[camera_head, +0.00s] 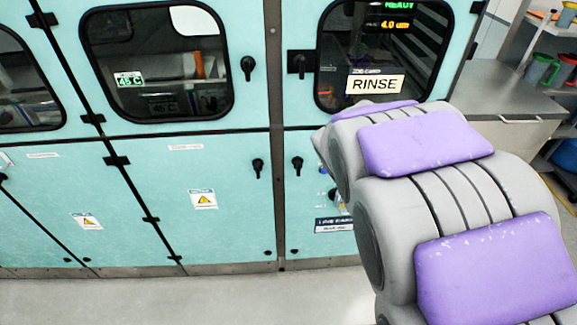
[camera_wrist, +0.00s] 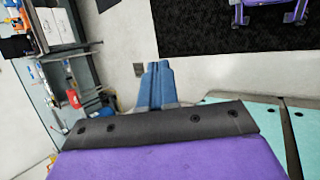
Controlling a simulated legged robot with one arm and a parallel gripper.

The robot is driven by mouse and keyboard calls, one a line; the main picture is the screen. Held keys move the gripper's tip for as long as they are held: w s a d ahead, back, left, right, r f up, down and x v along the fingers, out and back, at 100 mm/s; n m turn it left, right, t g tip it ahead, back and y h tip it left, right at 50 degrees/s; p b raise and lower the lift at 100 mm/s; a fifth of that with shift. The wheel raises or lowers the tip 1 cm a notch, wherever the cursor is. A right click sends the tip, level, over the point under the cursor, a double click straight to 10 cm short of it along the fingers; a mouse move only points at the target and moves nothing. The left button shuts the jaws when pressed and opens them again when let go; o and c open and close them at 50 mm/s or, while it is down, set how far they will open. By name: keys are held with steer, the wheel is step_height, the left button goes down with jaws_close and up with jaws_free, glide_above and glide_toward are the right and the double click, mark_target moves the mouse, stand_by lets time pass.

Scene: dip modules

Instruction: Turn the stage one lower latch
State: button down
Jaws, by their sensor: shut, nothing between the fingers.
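The teal cabinet front (camera_head: 230,225) fills the head view, with lower doors under windowed upper doors. One black lower latch (camera_head: 257,167) sits near the right edge of the middle lower door, handle pointing down. Another black lower latch (camera_head: 296,165) sits just right of it, across the post, also pointing down. The small door labels are unreadable, so I cannot tell which door is stage one. My gripper (camera_wrist: 158,85) shows in the wrist view with its blue fingers together and empty, apart from any latch. In the head view it is hidden behind my arm.
Upper latches (camera_head: 247,67) sit beside the windows. A RINSE sign (camera_head: 375,84) marks the right upper door. A grey counter (camera_head: 485,85) stands at the right. Pale floor (camera_head: 180,300) in front of the cabinet is clear. A dark mat (camera_wrist: 200,35) shows in the wrist view.

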steer(key=w+r+n+t+h+p, duration=0.15)
steer(key=w+h, duration=0.35)
steer(key=w, duration=0.8)
steer(key=w+a+f+n+t+h+p, duration=0.1)
steer(key=w+a+f+t+h+p, duration=0.1)
steer(key=w+a, duration=0.3)
steer(key=w+a+f+n+t+h+p, duration=0.1)
steer(key=w+a+f+n+t, duration=0.2)
steer(key=w, duration=0.4)
steer(key=w+a+f+n+t+y+p, duration=0.25)
steer(key=a+f+t, duration=0.35)
steer(key=a, duration=0.7)
steer(key=w+a+f+n+t+y+p, duration=0.1)
steer(key=w+a+f+n+t+p, duration=0.15)
steer(key=a+f+t, duration=0.75)
steer(key=w+d+g, duration=0.1)
steer(key=w+d, duration=0.1)
steer(key=w, duration=0.1)
steer(key=w+d+r+g+b, duration=0.1)
steer(key=w+d+g, duration=0.1)
steer(key=w, duration=0.1)
steer(key=w+d+r+g, duration=0.1)
steer(key=w+d+g, duration=0.1)
steer(key=d, duration=0.1)
steer(key=shift+w+r+b, duration=0.2)
steer(key=shift+w+b, duration=0.2)
